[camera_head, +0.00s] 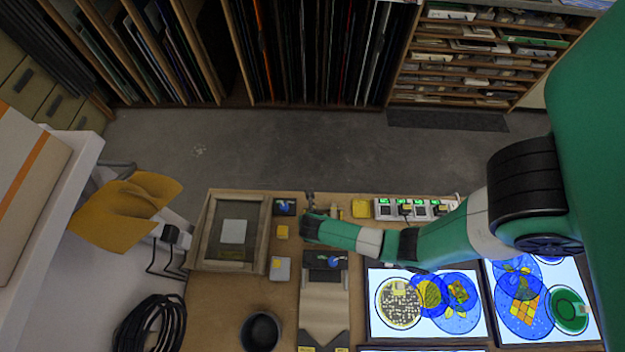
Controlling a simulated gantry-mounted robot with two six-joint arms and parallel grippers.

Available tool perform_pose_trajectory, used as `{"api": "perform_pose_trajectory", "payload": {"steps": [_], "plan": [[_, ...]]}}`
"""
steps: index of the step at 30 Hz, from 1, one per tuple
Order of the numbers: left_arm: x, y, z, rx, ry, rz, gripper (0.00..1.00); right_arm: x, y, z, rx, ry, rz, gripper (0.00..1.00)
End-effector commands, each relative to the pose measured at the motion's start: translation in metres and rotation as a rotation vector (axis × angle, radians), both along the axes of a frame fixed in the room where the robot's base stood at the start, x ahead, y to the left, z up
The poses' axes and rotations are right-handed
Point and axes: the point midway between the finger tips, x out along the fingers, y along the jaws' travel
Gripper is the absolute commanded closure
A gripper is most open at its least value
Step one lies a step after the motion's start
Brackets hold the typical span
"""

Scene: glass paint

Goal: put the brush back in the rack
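My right arm reaches in from the right, and its gripper (309,205) is over the back middle of the workbench. Its fingers are small and dark here, and I cannot tell whether they are open or shut, or whether they hold anything. I cannot make out the brush. No rack for it can be told for sure. A small dark block with a blue patch (285,207) lies just left of the gripper, and another dark block with a blue blob (331,261) lies nearer the front. My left gripper is not in view.
The brown workbench (215,312) carries a wooden frame (206,262), a dark round cup (261,332), a grey box (280,268), a strip with green lights (410,209) and lit panels with painted glass (384,335). A black cable coil (150,325) is at left.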

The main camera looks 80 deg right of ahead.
Motion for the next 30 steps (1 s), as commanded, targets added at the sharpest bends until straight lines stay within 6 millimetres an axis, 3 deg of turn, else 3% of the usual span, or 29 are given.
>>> {"api": "perform_pose_trajectory", "payload": {"steps": [25,26,30], "plan": [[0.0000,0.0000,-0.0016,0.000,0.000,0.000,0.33,0.0000,-0.0001,-0.0058,0.000,0.000,0.000,1.00],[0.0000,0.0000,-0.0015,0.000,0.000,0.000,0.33,0.0000,-0.0001,-0.0057,0.000,0.000,0.000,0.70],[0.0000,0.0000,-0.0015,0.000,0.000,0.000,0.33,0.0000,0.0000,-0.0057,0.000,0.000,0.000,0.45]]}}
